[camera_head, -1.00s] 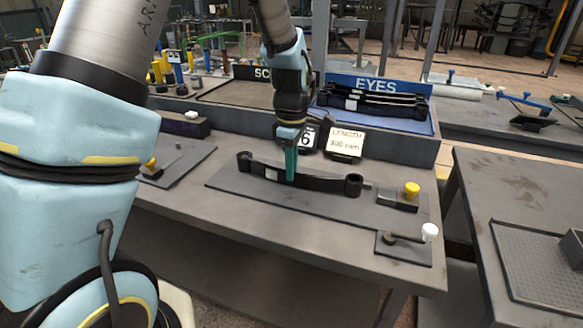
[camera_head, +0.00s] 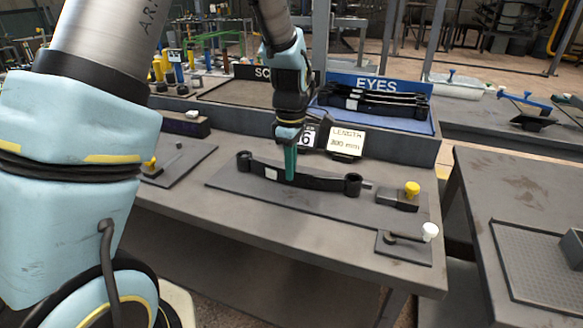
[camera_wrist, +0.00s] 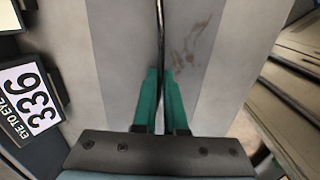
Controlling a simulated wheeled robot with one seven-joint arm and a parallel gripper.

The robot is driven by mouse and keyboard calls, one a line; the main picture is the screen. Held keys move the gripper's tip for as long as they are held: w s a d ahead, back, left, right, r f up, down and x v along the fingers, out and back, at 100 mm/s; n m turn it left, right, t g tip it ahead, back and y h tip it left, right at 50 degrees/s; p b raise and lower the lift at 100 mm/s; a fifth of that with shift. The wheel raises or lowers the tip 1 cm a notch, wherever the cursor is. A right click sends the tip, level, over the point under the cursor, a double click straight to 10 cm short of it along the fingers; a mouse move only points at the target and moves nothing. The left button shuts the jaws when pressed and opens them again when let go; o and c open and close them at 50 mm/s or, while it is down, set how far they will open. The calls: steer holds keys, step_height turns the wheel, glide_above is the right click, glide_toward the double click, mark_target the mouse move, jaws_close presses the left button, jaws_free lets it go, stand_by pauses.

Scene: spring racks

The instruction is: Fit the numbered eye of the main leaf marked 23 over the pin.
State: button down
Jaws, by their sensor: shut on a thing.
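The black main leaf (camera_head: 325,184) is slightly bowed, has a rolled eye at each end and a pale label near its middle. It lies along, or just above, a dark flat plate (camera_head: 225,178); I cannot tell whether it touches. My gripper (camera_head: 290,178) points down and its teal fingers are shut on the leaf near its middle. The wrist view shows the fingers (camera_wrist: 166,100) with the thin dark edge of the leaf (camera_wrist: 160,35) between them. No number is legible on the leaf. I cannot make out a pin clearly; a small grey stub (camera_head: 367,184) shows beside the right eye.
A yellow-knobbed block (camera_head: 411,191) and a white-knobbed fixture (camera_head: 429,231) stand right of the leaf. Behind it are a LENGTH display (camera_head: 346,142), a number card (camera_head: 307,136) and an EYES rack (camera_head: 420,122) with more leaves. The bench front is clear.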

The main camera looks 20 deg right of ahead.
steer(key=shift+w, duration=0.1)
steer(key=c, duration=0.9)
jaws_free()
steer(key=shift+o, duration=0.4)
steer(key=shift+a, duration=0.1)
steer(key=o, duration=0.4)
steer(key=shift+r+p, duration=3.35)
steer(key=shift+r, duration=0.7)
